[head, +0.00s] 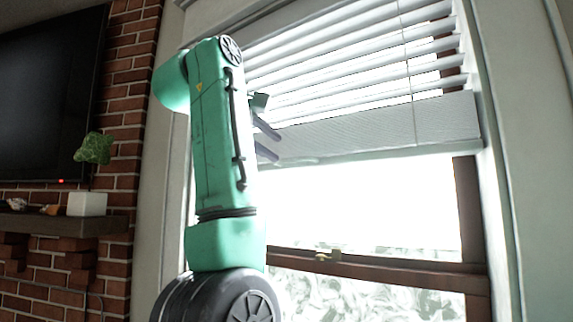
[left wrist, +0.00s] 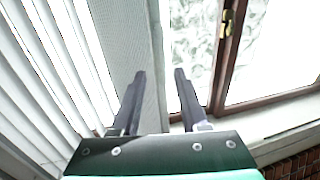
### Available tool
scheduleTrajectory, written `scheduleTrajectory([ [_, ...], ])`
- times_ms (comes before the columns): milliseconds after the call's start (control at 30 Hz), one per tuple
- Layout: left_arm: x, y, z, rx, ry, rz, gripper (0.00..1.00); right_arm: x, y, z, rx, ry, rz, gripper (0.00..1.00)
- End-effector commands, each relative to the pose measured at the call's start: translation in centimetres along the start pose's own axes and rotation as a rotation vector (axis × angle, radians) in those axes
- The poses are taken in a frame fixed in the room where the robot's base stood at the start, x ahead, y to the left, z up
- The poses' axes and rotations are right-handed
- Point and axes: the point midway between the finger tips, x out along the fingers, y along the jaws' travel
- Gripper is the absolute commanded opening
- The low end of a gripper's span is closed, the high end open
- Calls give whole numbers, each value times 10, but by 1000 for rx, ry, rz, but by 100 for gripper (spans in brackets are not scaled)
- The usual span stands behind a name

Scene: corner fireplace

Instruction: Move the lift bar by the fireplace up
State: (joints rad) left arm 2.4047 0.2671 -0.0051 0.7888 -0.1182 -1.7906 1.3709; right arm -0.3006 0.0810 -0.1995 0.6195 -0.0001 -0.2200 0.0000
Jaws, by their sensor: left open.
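The lift bar (head: 375,128) is the pale, wide bottom bar of the white window blind beside the fireplace wall. It hangs across the upper part of the window, slightly tilted in the head view. My left gripper (head: 273,143) is open, its dark fingers pointing right at the bar's left end. In the left wrist view, the bar (left wrist: 122,40) runs from the top edge down behind the left finger, with its lower edge in line with the gap between the fingertips of my left gripper (left wrist: 160,72). I cannot tell whether they touch. My right gripper is not in view.
A brick wall (head: 122,100), a dark screen (head: 45,90) and a mantel shelf (head: 60,224) with a potted plant stand left.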

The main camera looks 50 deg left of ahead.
Motion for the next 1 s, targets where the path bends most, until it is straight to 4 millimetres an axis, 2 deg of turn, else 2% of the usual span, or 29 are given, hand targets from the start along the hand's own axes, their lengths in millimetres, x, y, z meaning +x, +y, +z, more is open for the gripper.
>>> scheduleTrajectory([
  [33,-16,-1,0,0,0,6,44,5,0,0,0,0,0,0],
  [133,-39,0,0,0,0,4,44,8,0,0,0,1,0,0],
  [300,-58,0,1,1,-1,1,44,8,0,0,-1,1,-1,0],
  [1000,-60,1,0,0,0,1,44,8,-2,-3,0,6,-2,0],
])
